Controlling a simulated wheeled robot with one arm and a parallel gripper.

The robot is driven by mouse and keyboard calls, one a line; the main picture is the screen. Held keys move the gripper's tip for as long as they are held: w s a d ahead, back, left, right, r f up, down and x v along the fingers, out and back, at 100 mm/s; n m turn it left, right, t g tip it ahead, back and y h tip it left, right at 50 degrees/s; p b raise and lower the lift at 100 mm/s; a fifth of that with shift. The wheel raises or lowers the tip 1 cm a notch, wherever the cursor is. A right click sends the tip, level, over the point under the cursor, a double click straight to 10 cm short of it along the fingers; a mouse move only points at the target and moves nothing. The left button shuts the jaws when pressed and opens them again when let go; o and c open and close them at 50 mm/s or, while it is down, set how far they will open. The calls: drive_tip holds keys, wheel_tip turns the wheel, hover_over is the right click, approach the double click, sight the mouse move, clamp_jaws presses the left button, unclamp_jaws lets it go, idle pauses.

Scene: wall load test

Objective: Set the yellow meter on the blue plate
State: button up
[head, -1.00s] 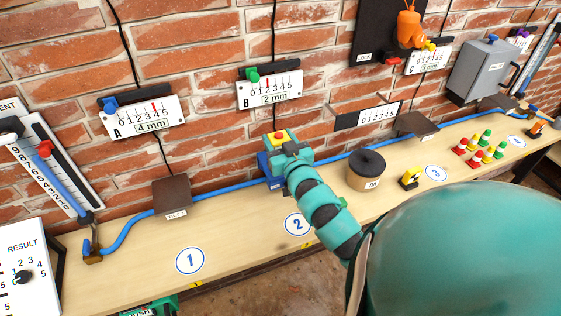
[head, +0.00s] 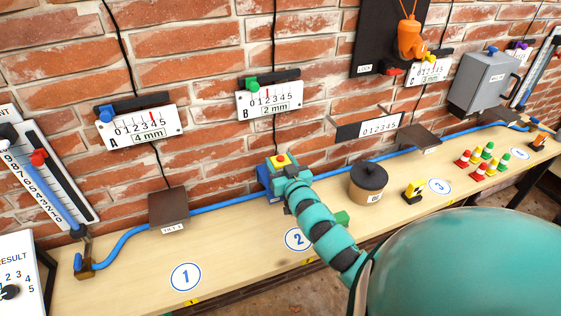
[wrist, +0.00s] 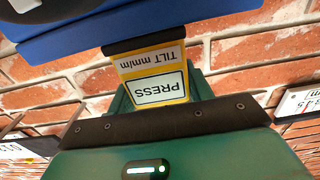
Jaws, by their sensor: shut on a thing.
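The yellow meter (wrist: 155,75) is between my gripper's fingers, with PRESS and TILT mm/m labels facing the wrist camera. In the head view only its yellow top with a red spot (head: 281,160) shows. My gripper (head: 284,170) is shut on it, over the back of the bench near the number 2 marker. The blue plate (head: 263,179) shows beside the gripper at the left, partly hidden by it. In the wrist view a blue surface (wrist: 90,32) lies just beyond the meter. I cannot tell whether the meter touches it.
Brown tilted plates (head: 168,208) stand along the blue hose (head: 225,200). A dark-topped round pot (head: 368,182), a small yellow-black item (head: 414,191) and several small cones (head: 482,158) stand to the right. The bench front around marker 1 (head: 186,277) is clear.

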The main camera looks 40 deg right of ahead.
drive_tip(key=shift+f, duration=0.3)
drive_tip(key=o, duration=1.2)
